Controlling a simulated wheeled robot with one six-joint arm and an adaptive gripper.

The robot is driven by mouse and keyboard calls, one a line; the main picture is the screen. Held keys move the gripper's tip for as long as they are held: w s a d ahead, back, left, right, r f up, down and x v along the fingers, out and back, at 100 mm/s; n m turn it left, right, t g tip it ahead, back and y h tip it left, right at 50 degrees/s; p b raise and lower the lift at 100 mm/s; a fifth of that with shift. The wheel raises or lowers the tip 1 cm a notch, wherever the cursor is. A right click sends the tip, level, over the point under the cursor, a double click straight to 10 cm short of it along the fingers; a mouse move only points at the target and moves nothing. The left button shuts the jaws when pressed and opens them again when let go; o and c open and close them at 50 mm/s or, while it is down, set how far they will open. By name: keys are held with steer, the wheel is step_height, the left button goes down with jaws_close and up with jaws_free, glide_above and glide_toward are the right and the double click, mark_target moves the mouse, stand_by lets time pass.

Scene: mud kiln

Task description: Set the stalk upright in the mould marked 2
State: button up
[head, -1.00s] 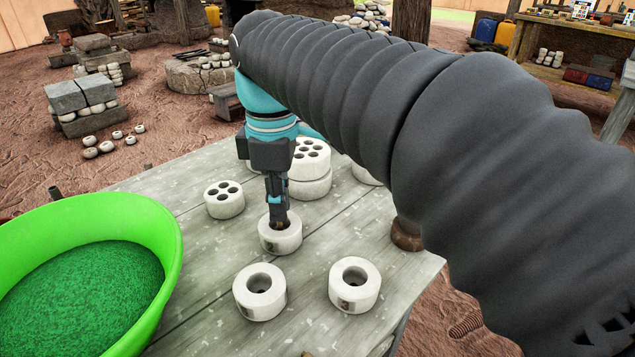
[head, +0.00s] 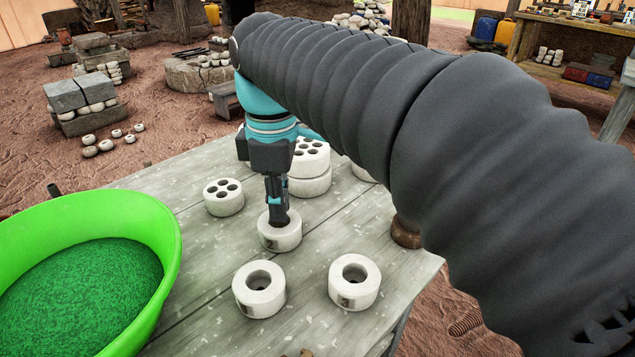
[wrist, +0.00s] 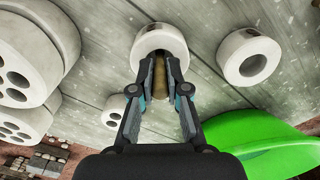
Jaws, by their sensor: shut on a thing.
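My gripper (head: 279,218) points down, its fingertips at the hole of a round white mould (head: 280,238). In the wrist view it is shut on a tan stalk (wrist: 159,80), which runs between the fingers in line with the hole of that mould (wrist: 160,38). The stalk's lower end is hidden, so its depth in the hole is unclear. The mould has a dark mark on its front that I cannot read surely. Two similar marked moulds stand nearer, one at front left (head: 259,307) and one at front right (head: 354,299); their holes look empty.
A green tub (head: 172,240) stands at the left. A several-holed white block (head: 224,206) and a stack of such blocks (head: 311,187) stand behind the moulds. The grey plank table (head: 190,290) is bare between tub and moulds. Brown bits show at the bottom edge.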

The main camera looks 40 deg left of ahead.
steer(key=shift+f, duration=0.2)
steer(key=o, duration=0.9)
steer(key=shift+r, duration=0.15)
steer(key=shift+r+p, duration=0.85)
steer(key=shift+r, duration=2.5)
